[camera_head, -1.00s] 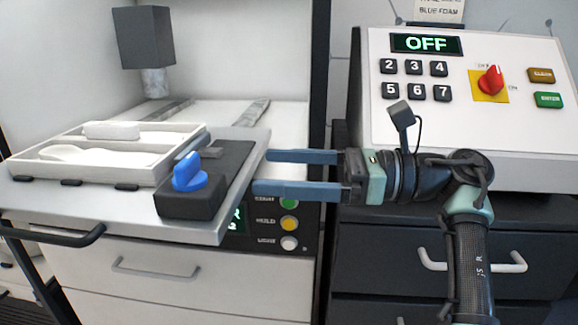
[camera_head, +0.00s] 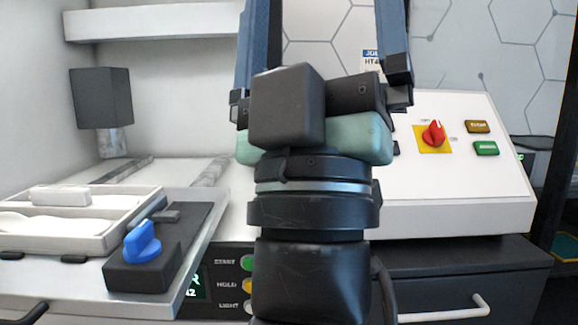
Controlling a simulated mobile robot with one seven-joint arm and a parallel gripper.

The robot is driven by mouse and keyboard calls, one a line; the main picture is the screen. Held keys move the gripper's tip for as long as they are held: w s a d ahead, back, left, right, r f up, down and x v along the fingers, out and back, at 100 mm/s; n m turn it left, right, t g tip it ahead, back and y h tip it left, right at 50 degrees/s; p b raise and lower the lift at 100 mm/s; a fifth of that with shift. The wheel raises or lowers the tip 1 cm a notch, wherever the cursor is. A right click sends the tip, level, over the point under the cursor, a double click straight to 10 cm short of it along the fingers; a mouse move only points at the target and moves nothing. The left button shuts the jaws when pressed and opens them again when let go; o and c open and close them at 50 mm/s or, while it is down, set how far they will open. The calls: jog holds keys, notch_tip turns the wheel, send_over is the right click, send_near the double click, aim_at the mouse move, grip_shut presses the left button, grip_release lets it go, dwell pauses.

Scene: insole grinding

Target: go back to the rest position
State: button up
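My gripper (camera_head: 322,40) stands upright in the middle of the view, close to the camera, pointing up. Its two blue fingers are spread wide apart with nothing between them, and their tips are cut off by the top edge. It is apart from the machine and the tray. The white tray (camera_head: 95,237) with pale insole-shaped pieces in it sits on the metal sliding table (camera_head: 85,290) at the left. A black block with a blue knob (camera_head: 142,242) is fixed at that table's right side.
The control box (camera_head: 465,180) with a red switch (camera_head: 433,133) stands at the right, its display hidden behind my gripper. A dark grinder head (camera_head: 101,97) hangs at the upper left. A black drawer cabinet (camera_head: 470,270) is below the control box.

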notch_tip(320, 180, down, 4)
jog(key=s+a+m+g+y, duration=0.2)
jog(key=s+m+g, duration=0.1)
jog(key=m, duration=0.2)
notch_tip(320, 180, up, 28)
jog(key=p, duration=2.8)
jog(key=shift+w+d+f, duration=0.15)
